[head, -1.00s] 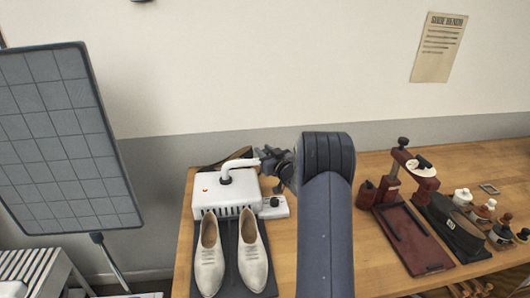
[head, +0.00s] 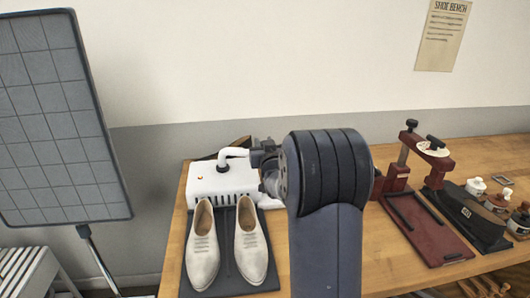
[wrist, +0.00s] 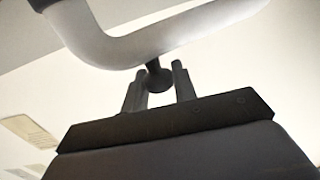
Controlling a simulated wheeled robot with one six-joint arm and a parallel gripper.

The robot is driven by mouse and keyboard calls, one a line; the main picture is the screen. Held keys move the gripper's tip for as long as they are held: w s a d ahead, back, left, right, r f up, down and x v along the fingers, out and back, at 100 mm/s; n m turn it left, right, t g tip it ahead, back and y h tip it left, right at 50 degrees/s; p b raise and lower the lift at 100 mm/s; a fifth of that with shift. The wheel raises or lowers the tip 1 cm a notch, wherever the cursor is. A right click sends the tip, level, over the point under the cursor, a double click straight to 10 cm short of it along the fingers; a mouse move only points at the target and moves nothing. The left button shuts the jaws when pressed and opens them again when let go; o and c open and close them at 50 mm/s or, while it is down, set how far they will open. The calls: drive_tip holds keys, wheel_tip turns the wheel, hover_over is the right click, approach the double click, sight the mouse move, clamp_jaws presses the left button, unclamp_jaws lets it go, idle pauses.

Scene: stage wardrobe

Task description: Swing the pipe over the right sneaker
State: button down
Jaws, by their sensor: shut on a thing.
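The white pipe (head: 233,153) rises from the top of a white box (head: 208,182) and bends to the right, behind the sneakers. My gripper (head: 256,155) is at the pipe's outer end, partly hidden by my arm. In the wrist view the pipe (wrist: 150,45) crosses above the fingers, and my gripper (wrist: 158,80) is shut on a dark knob (wrist: 157,74) under it. The right sneaker (head: 250,250), pale cream, stands on a dark mat (head: 226,280) in front of the box. The left sneaker (head: 203,252) stands beside it. The pipe is not above either sneaker.
A grey gridded panel (head: 60,120) is at the left. The wall is close behind the bench.

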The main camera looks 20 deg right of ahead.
drive_tip(key=s+a+m+g+h+p, duration=0.5)
drive_tip(key=a+m+g+h+p, duration=0.2)
drive_tip(key=a+m+g+h, duration=0.2)
drive_tip(key=shift+s+a+m+g+h, duration=0.35)
drive_tip(key=shift+a+m+h, duration=0.25)
drive_tip(key=shift+a+h, duration=0.6)
drive_tip(key=shift+d+r+h, duration=0.15)
drive_tip(key=shift+d+h, duration=0.1)
drive_tip(key=shift+h, duration=0.05)
drive_tip(key=c, duration=1.2)
unclamp_jaws()
drive_tip(key=shift+o, duration=0.2)
drive_tip(key=shift+s, duration=0.1)
drive_tip(key=b+v, duration=0.1)
drive_tip(key=v, duration=0.9)
drive_tip(key=shift+s+a+b, duration=0.2)
drive_tip(key=shift+a+b, duration=0.1)
drive_tip(key=shift+a, duration=0.05)
